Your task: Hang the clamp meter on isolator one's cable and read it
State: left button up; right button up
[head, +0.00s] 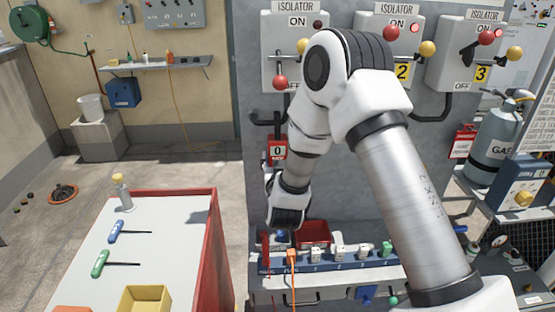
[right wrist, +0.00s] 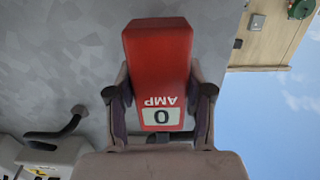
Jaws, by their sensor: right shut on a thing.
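The clamp meter (head: 277,150) is red with a white display showing 0. In the right wrist view the clamp meter (right wrist: 158,60) appears upside down, reading "0 AMP". My right gripper (head: 269,178) points up and is shut on it; in the right wrist view the fingers (right wrist: 160,105) press both its sides. Isolator one (head: 275,50) is on the grey panel, partly hidden by my right arm. Its black cable (head: 264,122) bends below it, just above the meter. I cannot tell whether they touch. My left gripper is out of view.
A red tray (head: 314,232) and a labelled socket strip (head: 330,258) lie below. A red-edged worktop (head: 165,230) with tools is at lower left. A gas cylinder (head: 493,140) stands right.

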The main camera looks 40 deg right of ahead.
jog(key=o, duration=1.4)
jog(key=f+v, duration=0.1)
jog(key=v, duration=1.1)
jog(key=s+a+f+n+g+y, duration=0.1)
jog(key=s+f+g+y, duration=0.4)
jog(key=f, duration=0.8)
jog(key=s+a+f+n+g, duration=0.25)
jog(key=s+f, duration=0.45)
jog(key=f, duration=0.6)
jog(key=s+a+f+n+g+y, duration=0.1)
jog(key=s+a+f+g+y, duration=0.1)
jog(key=s, duration=0.4)
jog(key=s+a+f+n+g+y, duration=0.1)
jog(key=s+a+f+g+y, duration=0.1)
jog(key=s+f+g, duration=0.3)
jog(key=s+a, duration=0.1)
jog(key=s, duration=0.1)
jog(key=shift+s+a+f, duration=0.3)
jog(key=shift+a, duration=0.05)
